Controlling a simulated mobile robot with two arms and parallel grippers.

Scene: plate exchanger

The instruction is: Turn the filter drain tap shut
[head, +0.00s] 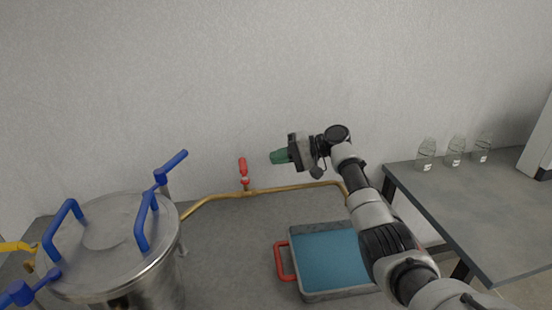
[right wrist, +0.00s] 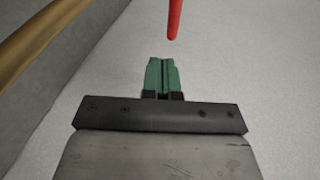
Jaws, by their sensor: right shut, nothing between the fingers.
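A tap with a red handle (head: 243,168) sits on the brass pipe (head: 215,196) near the wall. Its handle points up in the head view, across the run of the pipe. My right gripper (head: 277,157) has green fingertips and is to the right of the red handle, apart from it. In the right wrist view, the shut fingertips (right wrist: 162,74) hold nothing, and the end of the red handle (right wrist: 174,18) shows just beyond them at the top. The tap's body is out of that view. My left gripper is not in view.
A steel vessel (head: 150,285) with blue handles stands at the left, with a yellow lever (head: 14,247) beside it. A blue-filled tray (head: 327,258) with a red handle lies below my right arm. Glass bottles (head: 455,152) stand on the right table (head: 455,200).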

